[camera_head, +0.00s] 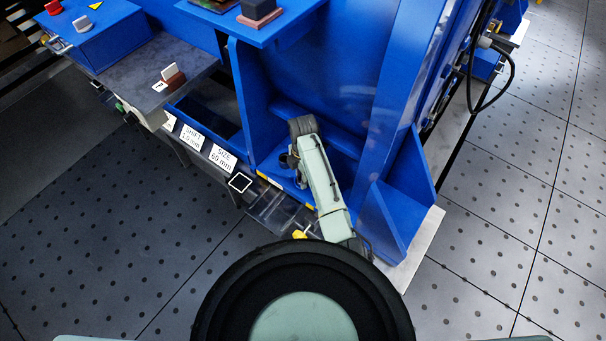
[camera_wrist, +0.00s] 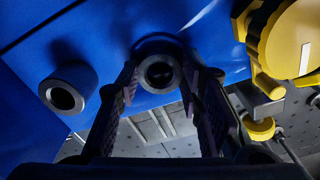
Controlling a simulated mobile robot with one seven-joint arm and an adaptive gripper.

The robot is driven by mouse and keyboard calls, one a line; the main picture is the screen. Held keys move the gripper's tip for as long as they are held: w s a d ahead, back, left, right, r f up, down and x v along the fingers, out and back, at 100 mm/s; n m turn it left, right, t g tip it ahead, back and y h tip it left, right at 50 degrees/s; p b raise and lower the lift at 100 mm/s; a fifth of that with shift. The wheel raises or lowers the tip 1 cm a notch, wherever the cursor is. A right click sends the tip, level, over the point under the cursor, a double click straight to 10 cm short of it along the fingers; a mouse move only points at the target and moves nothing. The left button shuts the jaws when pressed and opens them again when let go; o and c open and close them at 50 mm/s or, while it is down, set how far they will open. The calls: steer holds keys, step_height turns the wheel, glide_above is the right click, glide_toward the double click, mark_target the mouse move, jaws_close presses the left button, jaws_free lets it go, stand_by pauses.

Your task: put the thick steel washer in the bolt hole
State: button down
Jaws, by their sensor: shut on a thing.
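In the wrist view my gripper (camera_wrist: 160,82) is shut on a dark, thick-walled ring, which I take for the thick steel washer (camera_wrist: 144,73). The washer sits between the fingertips with its opening facing the camera. Blue metal lies close behind it, with a dark curved edge or shadow just above. I cannot tell whether the washer touches the blue metal. The bolt hole cannot be made out; it may be hidden behind the washer.
A dark hollow cylinder (camera_wrist: 65,88) stands on the blue metal left of my fingers. A yellow knob (camera_wrist: 290,40) is close on the right. In the head view, blue upright plates (camera_head: 388,225) flank my arm, and labelled bins (camera_head: 222,158) lie left. Open floor (camera_head: 510,200) lies right.

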steer(key=shift+f, duration=0.15)
steer(key=c, duration=1.1)
jaws_free()
step_height(320, 180, up, 9)
steer(key=shift+f, duration=0.1)
